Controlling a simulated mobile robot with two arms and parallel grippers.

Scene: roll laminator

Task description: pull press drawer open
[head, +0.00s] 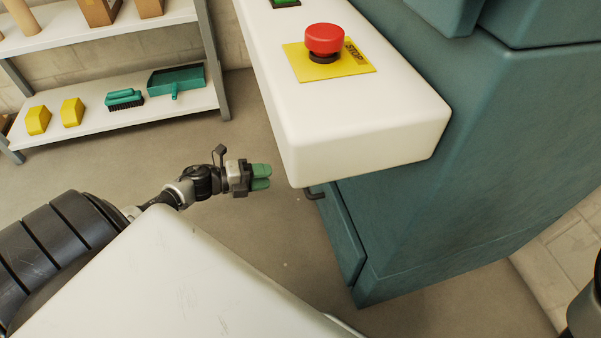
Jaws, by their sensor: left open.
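The press is a large teal machine (450,180) on the right. A teal drawer front (340,232) shows low on its left side, and it looks closed or nearly flush. A dark hooked handle (316,195) sticks out to the left at the drawer's top, partly hidden under the white control ledge. My left gripper (268,177) has green fingertips and is open and empty. It is left of the handle with a gap between them. My right gripper is not in view.
The white control ledge (370,130) juts out above the handle and carries a red stop button (324,39) on a yellow plate. A white shelf rack (130,118) with a teal dustpan (176,81), a brush and yellow blocks stands at the left. Floor between is clear.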

